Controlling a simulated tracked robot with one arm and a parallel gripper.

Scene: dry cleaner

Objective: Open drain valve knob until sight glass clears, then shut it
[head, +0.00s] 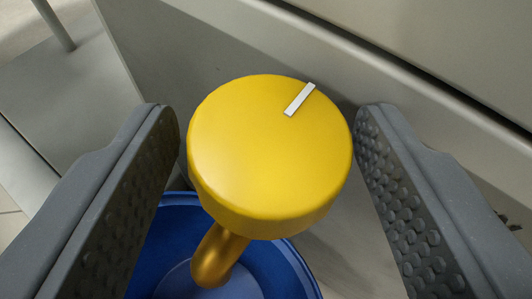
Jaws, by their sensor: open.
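The drain valve knob (260,155) is a round yellow disc with a white marker line on its top face. The line sits near the rim and points to the upper right. A brass-coloured curved spout (214,258) comes down below the knob. My gripper (268,125) is open, with one grey studded finger on each side of the knob. A narrow gap shows between each fingertip and the knob. The sight glass is not in view.
A blue bucket (295,268) stands under the spout; the knob hides part of it. A grey machine panel with a ledge (400,90) runs behind the knob to the right. A grey flat surface (75,90) and a thin leg (55,25) are at the upper left.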

